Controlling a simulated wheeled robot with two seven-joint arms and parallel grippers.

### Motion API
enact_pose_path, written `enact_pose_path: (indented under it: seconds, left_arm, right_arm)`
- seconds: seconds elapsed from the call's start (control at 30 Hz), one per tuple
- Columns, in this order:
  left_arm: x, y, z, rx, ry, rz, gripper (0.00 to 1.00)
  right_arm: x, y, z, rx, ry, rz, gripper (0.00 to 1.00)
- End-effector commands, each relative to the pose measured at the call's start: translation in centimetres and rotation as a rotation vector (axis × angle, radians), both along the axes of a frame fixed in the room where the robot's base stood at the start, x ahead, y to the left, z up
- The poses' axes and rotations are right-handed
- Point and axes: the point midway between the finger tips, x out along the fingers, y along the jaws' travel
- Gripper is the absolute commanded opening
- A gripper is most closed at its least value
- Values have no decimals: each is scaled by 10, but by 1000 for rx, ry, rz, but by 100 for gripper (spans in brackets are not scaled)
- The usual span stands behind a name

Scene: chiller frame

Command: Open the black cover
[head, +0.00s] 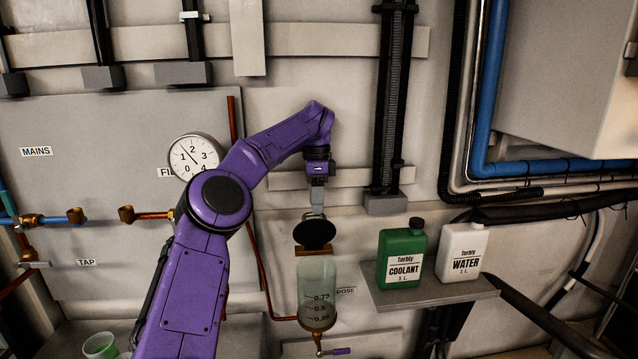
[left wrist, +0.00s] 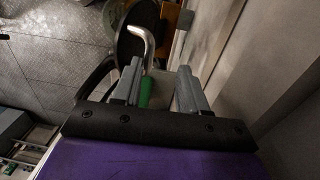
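The black cover (head: 314,234) is a round disc at the top of the clear dosing vessel (head: 317,282). It shows as a broad ellipse above the copper-coloured rim and looks tilted up, away from the vessel's mouth. In the left wrist view the cover (left wrist: 132,42) lies beyond the fingers, with a bent silver handle (left wrist: 147,42) beside it. My left gripper (head: 317,205) is just above the cover in the head view. Its grey fingers (left wrist: 160,72) are apart, and the handle's end is near the left one. I cannot tell whether they touch. My right gripper is out of view.
A shelf (head: 430,293) right of the vessel holds a green coolant jug (head: 401,258) and a white water jug (head: 462,252). A round gauge (head: 196,157) and copper pipes (head: 150,215) are on the left.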

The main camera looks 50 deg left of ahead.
Motion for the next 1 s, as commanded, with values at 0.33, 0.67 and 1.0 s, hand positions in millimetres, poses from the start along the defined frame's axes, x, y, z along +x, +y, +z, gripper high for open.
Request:
enact_pose_path:
  seconds: [0.33,0.67,1.0]
  left_arm:
    - [-4,-15,94,13,-14,1,38]
    - [-6,-17,113,10,-21,0,38]
    - [-6,-17,113,9,-21,-1,38]
  right_arm:
    - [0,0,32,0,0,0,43]
    - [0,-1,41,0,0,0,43]
    - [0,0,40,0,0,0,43]
